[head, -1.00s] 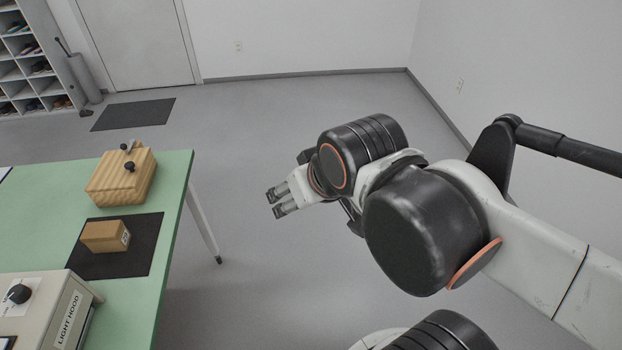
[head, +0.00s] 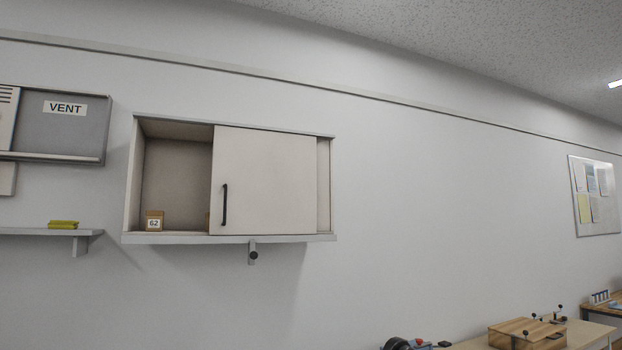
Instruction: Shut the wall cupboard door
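The wall cupboard (head: 128,190) hangs on the wall at left of centre in the head view. Its pale sliding door (head: 270,180) has a dark vertical handle (head: 224,205) near its left edge. The door stands over the middle and right of the front, leaving the left part open and a narrow strip uncovered at its right. A small brown box labelled 62 (head: 155,220) stands inside at the lower left. A sliver of another brown thing shows beside the door's left edge, mostly hidden. My gripper is out of view.
A dark knob on a bracket (head: 253,253) sits below the cupboard. A grey VENT unit (head: 80,130) and a shelf (head: 40,233) with a yellow item (head: 63,225) are at left. A wooden box (head: 525,334) stands on a table at lower right.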

